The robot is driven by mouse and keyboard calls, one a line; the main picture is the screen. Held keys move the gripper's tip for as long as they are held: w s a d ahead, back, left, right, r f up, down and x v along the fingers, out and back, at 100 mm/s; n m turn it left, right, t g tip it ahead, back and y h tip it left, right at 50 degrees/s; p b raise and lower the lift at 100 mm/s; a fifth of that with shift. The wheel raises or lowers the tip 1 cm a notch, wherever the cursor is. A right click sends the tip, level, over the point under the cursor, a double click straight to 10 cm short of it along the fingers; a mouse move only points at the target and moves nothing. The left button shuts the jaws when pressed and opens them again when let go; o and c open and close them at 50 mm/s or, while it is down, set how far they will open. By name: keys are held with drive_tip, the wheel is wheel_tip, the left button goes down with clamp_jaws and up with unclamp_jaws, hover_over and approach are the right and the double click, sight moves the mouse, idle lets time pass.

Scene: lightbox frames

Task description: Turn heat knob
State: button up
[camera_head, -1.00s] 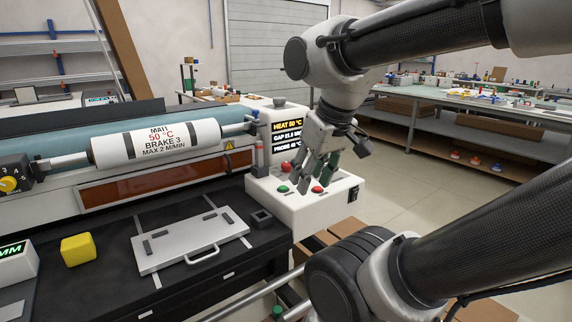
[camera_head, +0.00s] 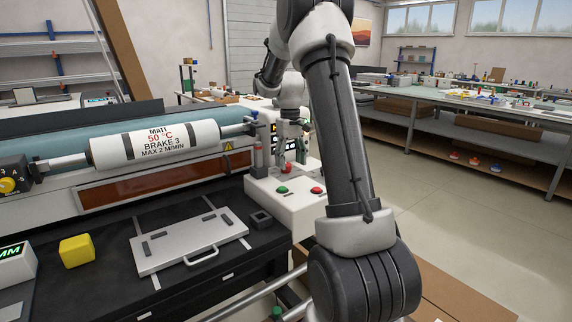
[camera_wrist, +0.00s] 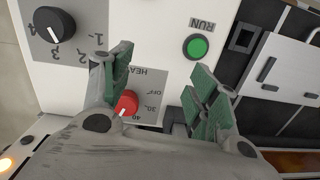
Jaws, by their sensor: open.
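The red heat knob (camera_wrist: 126,103) sits on a grey plate marked HEAT, OFF, 30 and 40 in the wrist view. Its white pointer line aims to the lower left, beyond the 40 mark; what it points at is hidden by my gripper. In the head view the knob (camera_head: 287,168) shows as a red spot on the white control box. My gripper (camera_wrist: 160,80) is open, with green-padded fingers over the panel. The knob lies between the fingers in the picture, closer to the left one. I cannot tell whether they touch it. My gripper (camera_head: 291,158) points down in the head view.
A green RUN button (camera_wrist: 197,47) and a black numbered knob (camera_wrist: 52,24) are on the same panel. A red button (camera_head: 317,190) sits at the box's front right. A metal plate with a handle (camera_head: 188,240) and a yellow block (camera_head: 77,250) lie on the black bench.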

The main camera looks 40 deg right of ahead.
sight(288, 166)
drive_tip(key=shift+n, duration=0.7)
drive_tip(key=w+d, duration=0.1)
drive_tip(key=w, duration=0.1)
drive_tip(key=w+d, duration=0.1)
drive_tip(key=w, duration=0.1)
drive_tip(key=w+d+f, duration=0.1)
drive_tip(key=w, duration=0.1)
drive_tip(key=shift+w+d, duration=0.2)
drive_tip(key=shift+w, duration=0.2)
drive_tip(key=shift+n+t, duration=0.4)
drive_tip(key=shift+n, duration=0.4)
drive_tip(key=r, duration=0.1)
drive_tip(key=w+r, duration=0.1)
drive_tip(key=r, duration=0.1)
drive_tip(key=shift+w+d+r, duration=0.3)
drive_tip(key=shift+w, duration=0.1)
drive_tip(key=shift+f, duration=0.25)
wheel_tip(288, 166, down, 7)
drive_tip(key=shift+f, duration=0.2)
drive_tip(key=c, duration=1)
